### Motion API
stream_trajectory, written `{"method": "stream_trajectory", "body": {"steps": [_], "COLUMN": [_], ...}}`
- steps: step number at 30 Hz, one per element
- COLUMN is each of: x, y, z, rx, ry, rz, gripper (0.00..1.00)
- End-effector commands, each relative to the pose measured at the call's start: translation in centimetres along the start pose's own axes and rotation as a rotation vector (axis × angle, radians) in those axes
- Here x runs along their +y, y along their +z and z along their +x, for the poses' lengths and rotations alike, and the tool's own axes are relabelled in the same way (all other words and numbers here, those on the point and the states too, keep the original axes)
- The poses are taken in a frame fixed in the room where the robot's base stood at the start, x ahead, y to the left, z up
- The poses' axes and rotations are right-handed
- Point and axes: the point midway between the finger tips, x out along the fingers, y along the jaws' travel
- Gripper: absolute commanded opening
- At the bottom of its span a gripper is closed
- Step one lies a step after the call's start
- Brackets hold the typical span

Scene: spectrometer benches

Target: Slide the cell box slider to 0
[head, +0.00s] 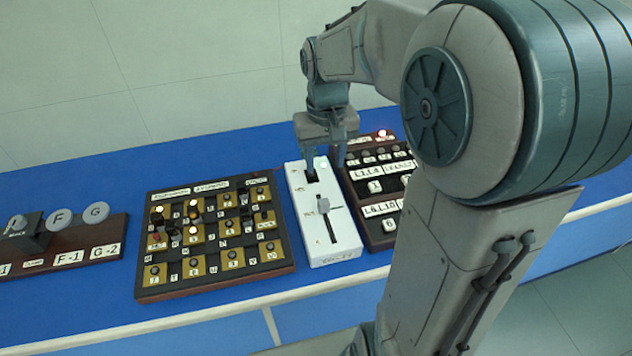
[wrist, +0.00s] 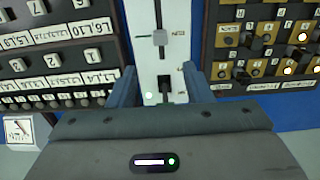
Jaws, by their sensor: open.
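The cell box (head: 347,246) is a long white box on the blue bench, with a dark slot along its top. A small dark switch (head: 311,176) sits near the box's far end. My gripper (head: 325,163) is over that far end, open, with no object between its fingers. In the wrist view my gripper (wrist: 160,86) has its fingers on either side of the white box (wrist: 178,18), around the dark switch (wrist: 165,92). The slider knob (wrist: 159,38) lies beyond the fingertips, apart from them. Scale labels are too small to read.
A board of gold and black switches (head: 215,236) stands left of the box. A dark button panel (head: 382,188) with a red light stands close on its right, partly behind my arm. A brown panel with round knobs (head: 75,259) is at the far left.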

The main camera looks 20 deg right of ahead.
Motion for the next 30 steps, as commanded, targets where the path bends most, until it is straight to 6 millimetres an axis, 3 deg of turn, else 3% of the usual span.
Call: {"method": "stream_trajectory", "body": {"steps": [5, 15, 21, 30], "x": [0.0, -0.1, -0.1, -0.1], "y": [-0.1, 0.0, 0.0, -0.1], "z": [1.8, 8.8, 12.2, 13.8], "rx": [-0.007, -0.009, -0.006, -0.002], "ry": [-0.002, -0.002, -0.001, -0.001], "rz": [0.0, -0.002, -0.002, -0.003], "gripper": [0.45, 0.45, 0.45, 0.45]}}
